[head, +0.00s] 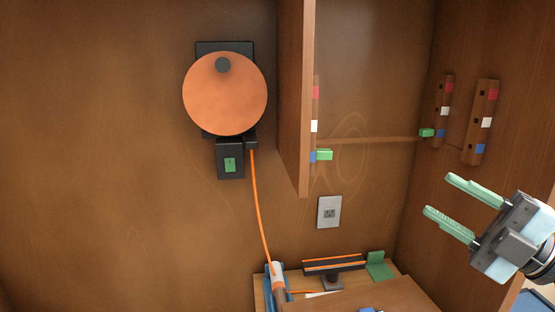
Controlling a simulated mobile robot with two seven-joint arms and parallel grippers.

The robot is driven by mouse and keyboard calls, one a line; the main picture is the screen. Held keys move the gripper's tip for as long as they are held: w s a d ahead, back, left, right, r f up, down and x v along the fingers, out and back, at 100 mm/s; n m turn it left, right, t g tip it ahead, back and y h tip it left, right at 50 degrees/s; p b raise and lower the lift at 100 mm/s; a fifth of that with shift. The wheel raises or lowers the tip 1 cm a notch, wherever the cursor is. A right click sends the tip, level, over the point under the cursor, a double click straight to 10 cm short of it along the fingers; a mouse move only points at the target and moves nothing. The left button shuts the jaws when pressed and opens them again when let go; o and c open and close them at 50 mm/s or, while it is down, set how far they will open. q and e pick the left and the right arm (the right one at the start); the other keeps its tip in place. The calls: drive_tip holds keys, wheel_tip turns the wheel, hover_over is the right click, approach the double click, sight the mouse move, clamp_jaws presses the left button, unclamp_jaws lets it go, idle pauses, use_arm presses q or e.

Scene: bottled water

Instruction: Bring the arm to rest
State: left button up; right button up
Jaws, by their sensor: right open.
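My right gripper (451,203) is at the right side of the head view. Its two green fingers are spread apart and point to the left. Nothing is between the fingers, and they appear clear of the wooden walls. Part of the right arm's wrist shows at the right edge; the rest of the arm is out of view. My left gripper is not in view.
An orange disc (225,93) hangs on the back wall, with an orange cable running down to a grey-orange tool (278,280). A vertical wooden panel (294,90) juts out centrally. A wall socket (329,212) and a black-orange bar (334,264) are below.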

drive_tip(key=d+f+m+t+h, duration=0.4)
drive_tip(key=f+m+h, duration=0.3)
drive_tip(key=m+h, duration=0.3)
drive_tip(key=d+f+m+t+h, duration=0.45)
drive_tip(key=f+m+h, duration=0.3)
drive_tip(key=m, duration=0.45)
drive_tip(key=s+f+m+g+h, duration=0.4)
drive_tip(key=f+g, duration=0.3)
drive_tip(key=f, duration=0.8)
drive_tip(key=s+a+f+g+y, duration=0.25)
drive_tip(key=s+f+g, duration=0.45)
drive_tip(key=s+f, duration=0.4)
drive_tip(key=s+a+f+n+g+y, duration=0.1)
drive_tip(key=s+a+f+g, duration=0.25)
drive_tip(key=s, duration=0.35)
drive_tip(key=s+a+f+n+g+y, duration=0.1)
drive_tip(key=s+a+f+g, duration=0.25)
drive_tip(key=s, duration=0.35)
drive_tip(key=w+a+f+t+y, duration=0.2)
drive_tip(key=w+a+f+t, duration=0.1)
drive_tip(key=w+f+t, duration=0.3)
drive_tip(key=shift+w+a+f+t, duration=0.15)
drive_tip(key=shift+f+t, duration=0.8)
drive_tip(key=shift+f, duration=1.1)
